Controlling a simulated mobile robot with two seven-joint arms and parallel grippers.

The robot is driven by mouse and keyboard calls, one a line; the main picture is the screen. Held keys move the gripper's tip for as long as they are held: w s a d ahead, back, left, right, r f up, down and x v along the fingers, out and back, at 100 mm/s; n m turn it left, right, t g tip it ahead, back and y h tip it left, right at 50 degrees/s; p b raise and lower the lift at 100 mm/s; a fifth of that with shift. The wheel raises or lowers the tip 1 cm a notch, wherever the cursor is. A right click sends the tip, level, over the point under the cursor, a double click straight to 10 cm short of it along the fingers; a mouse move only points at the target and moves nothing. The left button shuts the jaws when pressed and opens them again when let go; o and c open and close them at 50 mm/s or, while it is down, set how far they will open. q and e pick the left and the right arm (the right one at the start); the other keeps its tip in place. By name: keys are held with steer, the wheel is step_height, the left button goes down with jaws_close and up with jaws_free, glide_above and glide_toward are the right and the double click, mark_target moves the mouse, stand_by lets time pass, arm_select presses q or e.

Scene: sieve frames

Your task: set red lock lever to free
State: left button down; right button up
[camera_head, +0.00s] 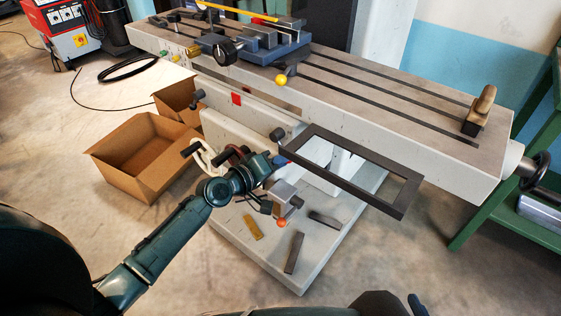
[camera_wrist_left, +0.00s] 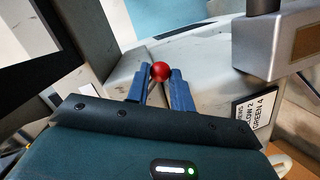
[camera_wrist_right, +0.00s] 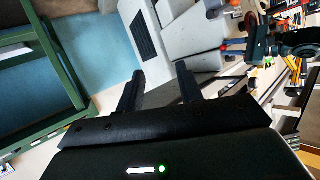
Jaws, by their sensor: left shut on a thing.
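The red ball knob of the lock lever (camera_wrist_left: 159,71) shows between the blue fingers of my left gripper (camera_wrist_left: 158,84) in the left wrist view. The fingers are shut on it, and the shaft below it is mostly hidden between them. In the head view my left gripper (camera_head: 281,161) is at the machine's front below the long table, and the knob is barely visible there. I cannot tell the lever's setting. My right gripper (camera_wrist_right: 158,84) is open and empty in the right wrist view. In the head view only a dark part of it shows at the bottom edge.
A dark rectangular frame (camera_head: 405,196) projects just right of my left gripper. An orange ball (camera_head: 282,223) is below. Open cardboard boxes (camera_head: 120,170) stand left.

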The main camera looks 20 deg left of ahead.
arm_select(q)
step_height(320, 180, up, 6)
steer(key=d+n+t+h, duration=0.1)
steer(key=d+n+h, duration=0.1)
steer(key=n, duration=0.9)
steer(key=shift+s+n+t+h+b, duration=0.3)
steer(key=shift+s+n+h+b, duration=0.1)
steer(key=shift+h, duration=0.1)
arm_select(e)
steer(key=shift+s+d+r+t, duration=0.1)
steer(key=shift+d+r+t, duration=0.2)
steer(key=shift+d, duration=0.2)
arm_select(q)
steer(key=shift+r, duration=0.1)
steer(key=c, duration=1.5)
jaws_free()
steer(key=shift+w, duration=0.1)
arm_select(e)
steer(key=shift+s+f, duration=0.1)
